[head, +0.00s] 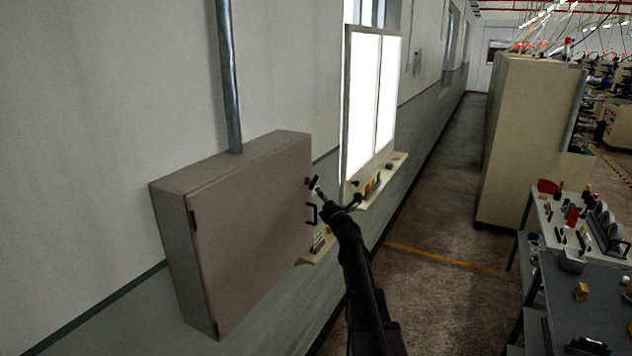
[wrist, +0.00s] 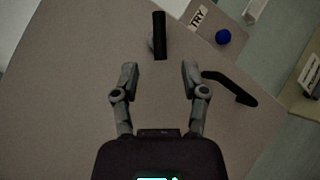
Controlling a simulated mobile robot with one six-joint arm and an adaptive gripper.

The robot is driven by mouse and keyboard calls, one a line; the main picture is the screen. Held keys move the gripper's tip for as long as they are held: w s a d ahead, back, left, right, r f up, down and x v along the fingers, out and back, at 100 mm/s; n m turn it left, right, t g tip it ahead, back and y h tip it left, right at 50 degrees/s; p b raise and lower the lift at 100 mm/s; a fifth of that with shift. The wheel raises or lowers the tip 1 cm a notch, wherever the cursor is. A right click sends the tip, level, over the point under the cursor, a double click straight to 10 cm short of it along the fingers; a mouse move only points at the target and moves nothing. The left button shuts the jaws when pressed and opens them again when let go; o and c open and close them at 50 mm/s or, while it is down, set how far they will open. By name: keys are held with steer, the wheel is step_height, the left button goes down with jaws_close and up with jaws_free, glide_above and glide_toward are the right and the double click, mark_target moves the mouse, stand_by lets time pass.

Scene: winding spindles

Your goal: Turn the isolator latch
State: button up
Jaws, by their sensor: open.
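The isolator latch (wrist: 160,36) is a short black bar on a round grey base, on the face of a grey-brown cabinet (head: 245,235). In the wrist view it stands upright in the picture. It also shows small and dark in the head view (head: 310,182), near the cabinet's right edge. My gripper (wrist: 160,68) is open, with one finger on each side of the latch's line. The latch's lower end lies just beyond the fingertips, with nothing between them. In the head view my gripper (head: 321,193) is close to the cabinet; contact cannot be told.
A black bar handle (wrist: 230,87) is right of my fingers on the cabinet. A blue knob (wrist: 223,36) and a TRY label (wrist: 198,18) lie upper right. A metal conduit (head: 228,75) rises from the cabinet. A cluttered bench (head: 585,310) stands right; the aisle floor between is clear.

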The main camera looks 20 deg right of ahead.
mark_target(315, 182)
steer(key=p+x, duration=0.1)
steer(key=x, duration=0.7)
steer(key=shift+s, duration=0.1)
jaws_close()
steer(key=shift+d, duration=0.2)
